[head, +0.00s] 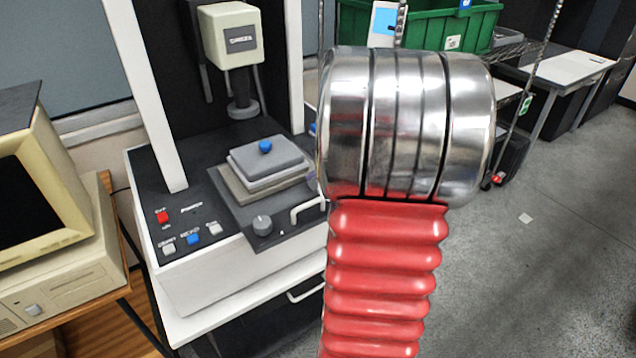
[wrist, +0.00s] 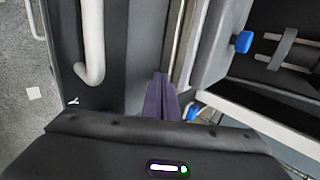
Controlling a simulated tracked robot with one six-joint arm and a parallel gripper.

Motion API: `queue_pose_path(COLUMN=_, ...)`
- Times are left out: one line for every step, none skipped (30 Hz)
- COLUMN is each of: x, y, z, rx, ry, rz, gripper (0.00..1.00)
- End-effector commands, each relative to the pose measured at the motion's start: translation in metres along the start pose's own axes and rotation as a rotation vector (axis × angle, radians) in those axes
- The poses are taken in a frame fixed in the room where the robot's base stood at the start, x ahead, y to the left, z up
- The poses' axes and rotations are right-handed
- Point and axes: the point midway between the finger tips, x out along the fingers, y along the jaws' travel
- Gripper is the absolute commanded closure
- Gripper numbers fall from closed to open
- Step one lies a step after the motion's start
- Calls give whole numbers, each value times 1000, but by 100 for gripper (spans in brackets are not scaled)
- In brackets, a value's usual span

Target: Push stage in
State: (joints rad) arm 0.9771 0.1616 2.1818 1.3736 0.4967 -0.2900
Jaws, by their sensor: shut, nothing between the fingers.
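The stage (head: 236,213) is a dark plate on the white-and-black measuring machine in the head view, its front part jutting over the machine's front edge. It carries a stepped grey block with a blue knob on top (head: 265,146), a grey dial (head: 262,223) and a white handle (head: 308,209). In the wrist view the handle (wrist: 92,40) is at upper left and the blue knob (wrist: 243,42) at right. My gripper (wrist: 162,80) is shut and empty, its dark fingertips beside the grey block's edge; contact cannot be told.
A white column (head: 145,90) and a probe head (head: 230,38) stand over the stage. Red, blue and white buttons (head: 192,239) sit on the machine's front left. An old computer (head: 55,255) is at left, a green bin (head: 440,30) behind. Floor at right is mostly clear.

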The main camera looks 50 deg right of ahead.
Motion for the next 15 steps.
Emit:
queue_pose_path(x=2, y=-2, z=0, rx=-1, ry=0, rz=-1, gripper=100)
queue_pose_path(x=2, y=-3, z=0, rx=-1, ry=0, rz=-1, gripper=100)
queue_pose_path(x=3, y=-3, z=0, rx=0, ry=0, rz=-1, gripper=100)
queue_pose_path(x=3, y=-4, z=0, rx=0, ry=0, rz=-1, gripper=100)
queue_pose_path(x=3, y=-4, z=0, rx=0, ry=0, rz=-1, gripper=100)
queue_pose_path(x=3, y=-4, z=0, rx=0, ry=0, rz=-1, gripper=100)
queue_pose_path(x=3, y=-4, z=0, rx=0, ry=0, rz=-1, gripper=100)
queue_pose_path(x=3, y=-4, z=0, rx=0, ry=0, rz=-1, gripper=100)
queue_pose_path(x=3, y=-4, z=0, rx=0, ry=-1, rz=-1, gripper=100)
queue_pose_path(x=3, y=-3, z=0, rx=0, ry=-1, rz=-1, gripper=100)
queue_pose_path(x=3, y=-3, z=0, rx=0, ry=-1, rz=-1, gripper=100)
queue_pose_path(x=3, y=-4, z=0, rx=0, ry=-1, rz=-1, gripper=100)
queue_pose_path(x=4, y=-4, z=1, rx=0, ry=-1, rz=-1, gripper=100)
queue_pose_path(x=4, y=-5, z=1, rx=-1, ry=-1, rz=-1, gripper=100)
queue_pose_path(x=6, y=-6, z=1, rx=-1, ry=-2, rz=0, gripper=100)
